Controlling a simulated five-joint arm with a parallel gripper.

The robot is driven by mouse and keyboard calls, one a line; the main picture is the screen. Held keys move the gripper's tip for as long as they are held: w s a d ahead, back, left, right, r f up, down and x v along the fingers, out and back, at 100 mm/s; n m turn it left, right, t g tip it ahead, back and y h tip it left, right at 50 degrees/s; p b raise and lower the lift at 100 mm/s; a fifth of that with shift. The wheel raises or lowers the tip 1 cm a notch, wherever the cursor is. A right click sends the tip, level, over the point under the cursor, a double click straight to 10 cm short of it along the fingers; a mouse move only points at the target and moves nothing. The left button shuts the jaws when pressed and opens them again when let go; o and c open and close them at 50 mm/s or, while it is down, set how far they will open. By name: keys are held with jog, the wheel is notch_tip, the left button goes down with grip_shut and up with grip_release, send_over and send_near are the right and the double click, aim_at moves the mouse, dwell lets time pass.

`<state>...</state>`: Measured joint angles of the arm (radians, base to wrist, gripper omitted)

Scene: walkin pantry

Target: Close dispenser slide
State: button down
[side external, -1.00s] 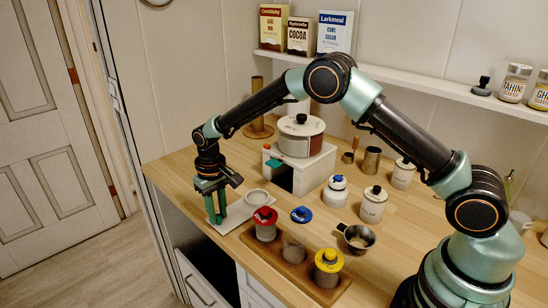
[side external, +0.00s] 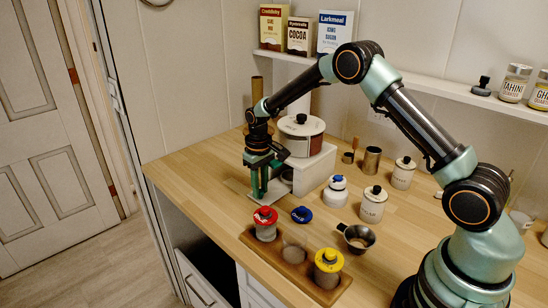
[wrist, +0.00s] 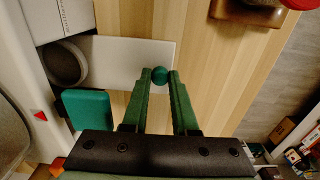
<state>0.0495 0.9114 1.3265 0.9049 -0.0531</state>
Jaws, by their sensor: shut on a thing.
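The dispenser has a white body (side external: 322,168) with a lidded canister (side external: 302,142) on top, on the counter at centre. Its white slide (wrist: 128,58) is a flat plate extending from the body in the wrist view. A round cup or opening (wrist: 67,62) lies at the slide's dispenser end, partly cut off. A dark green knob (wrist: 160,76) sits at the slide's outer end. My gripper (side external: 260,194) is close in front of the dispenser. In the wrist view its green fingers (wrist: 160,82) are shut on the knob. The arm hides part of the slide in the side view.
A wooden tray (side external: 256,240) in front holds a red-lidded jar (side external: 265,225) and a yellow-lidded jar (side external: 328,268). A blue lid (side external: 301,214), a white jar (side external: 336,196) and a metal cup (side external: 356,238) stand nearby. The counter's left end is clear.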

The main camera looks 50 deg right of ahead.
jog(key=shift+d, duration=0.35)
jog(key=c, duration=0.7)
grip_release()
jog(key=shift+r, duration=0.15)
jog(key=shift+a+r, duration=0.1)
jog(key=shift+r, duration=5.85)
